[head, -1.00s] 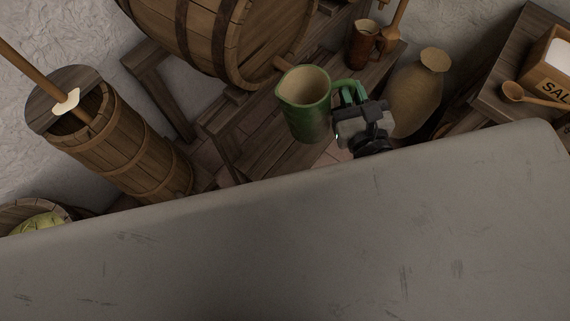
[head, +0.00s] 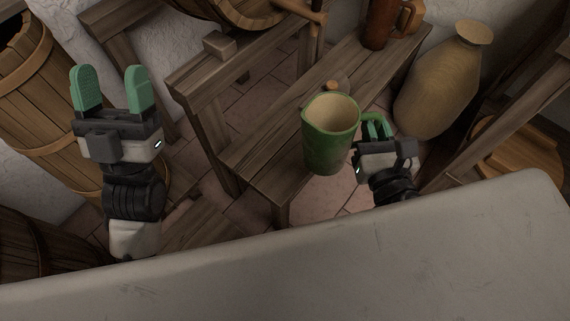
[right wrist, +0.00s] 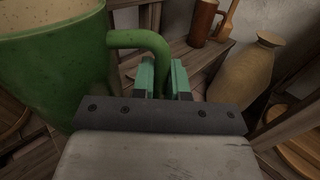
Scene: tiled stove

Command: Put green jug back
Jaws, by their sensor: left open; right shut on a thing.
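The green jug (head: 328,148) is upright, with its open top showing a pale, empty-looking inside. My right gripper (head: 376,126) is shut on the jug's handle, on the jug's right side. The right wrist view shows the jug (right wrist: 62,70) at the left and its handle running to the gripper fingers (right wrist: 163,78). In the head view the jug overlaps the wooden bench (head: 262,160); it looks held above it, but the gap is hard to judge. My left gripper (head: 112,90) is open and empty at the left.
A brown mug (head: 377,25) stands at the bench's far end. A tan jar (head: 445,85) stands right of the bench. A barrel (head: 225,8) with a tap lies on a stand behind. A wooden churn (head: 45,95) is at the left. The near part of the bench top is bare.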

